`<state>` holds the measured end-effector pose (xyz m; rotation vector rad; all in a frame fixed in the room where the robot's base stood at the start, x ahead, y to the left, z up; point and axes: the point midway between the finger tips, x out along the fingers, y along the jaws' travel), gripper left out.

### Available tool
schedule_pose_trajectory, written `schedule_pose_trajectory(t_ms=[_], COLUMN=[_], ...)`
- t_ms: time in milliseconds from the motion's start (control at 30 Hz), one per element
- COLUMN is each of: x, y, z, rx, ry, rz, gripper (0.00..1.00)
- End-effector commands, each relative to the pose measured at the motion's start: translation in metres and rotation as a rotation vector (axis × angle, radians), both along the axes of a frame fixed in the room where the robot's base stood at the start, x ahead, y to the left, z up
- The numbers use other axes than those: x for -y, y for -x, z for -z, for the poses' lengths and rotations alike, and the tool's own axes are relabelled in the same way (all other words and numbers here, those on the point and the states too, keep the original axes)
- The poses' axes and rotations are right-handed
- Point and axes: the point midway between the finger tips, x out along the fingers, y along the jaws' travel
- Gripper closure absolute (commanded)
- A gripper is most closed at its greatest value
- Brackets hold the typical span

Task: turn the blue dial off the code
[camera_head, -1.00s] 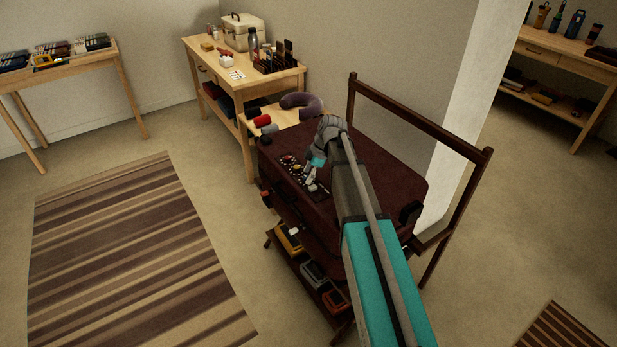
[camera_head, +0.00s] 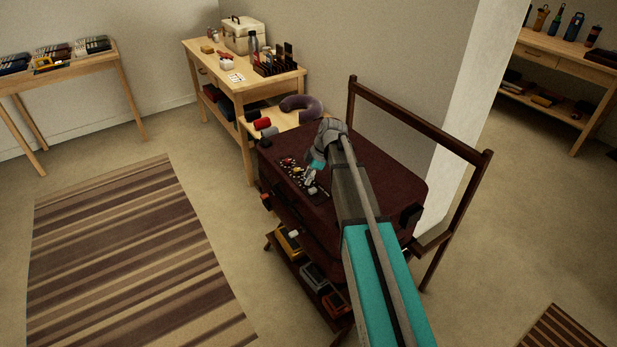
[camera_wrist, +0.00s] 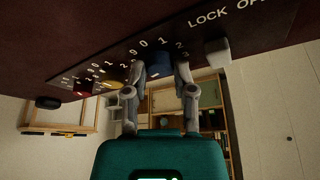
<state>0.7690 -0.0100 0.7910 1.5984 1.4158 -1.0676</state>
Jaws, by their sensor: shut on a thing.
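The dark maroon suitcase (camera_head: 385,165) lies on a dark rack, with a black code panel (camera_head: 293,171) of coloured dials on its face. In the wrist view, the blue dial (camera_wrist: 158,66) sits between the fingers of my gripper (camera_wrist: 159,80), which is shut on it. White digits, including 9, 0, 1 and 2, ring the dial; the fingers partly cover it. A yellow dial (camera_wrist: 113,76) and a red dial (camera_wrist: 83,87) are on one side. A pale knob (camera_wrist: 217,54) stands on the other, by the "LOCK" lettering. In the head view, my gripper (camera_head: 311,179) is over the panel.
The rack's raised rail (camera_head: 425,118) runs behind the suitcase. Its lower shelf holds several boxes (camera_head: 313,273). A wooden table (camera_head: 238,80) with a case and a bottle stands behind. A striped rug (camera_head: 130,255) covers open floor at left.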

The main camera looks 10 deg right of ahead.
Motion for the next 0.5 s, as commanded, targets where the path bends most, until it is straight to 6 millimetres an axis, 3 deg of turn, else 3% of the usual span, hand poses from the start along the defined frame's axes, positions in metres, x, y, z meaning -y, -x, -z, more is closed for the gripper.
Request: schedule_pose_trajectory(t_ms=[500], x=[-0.0003], y=[0.0037], z=[0.0003], rx=[0.000], ry=[0.002], rz=[0.249], gripper=[1.00])
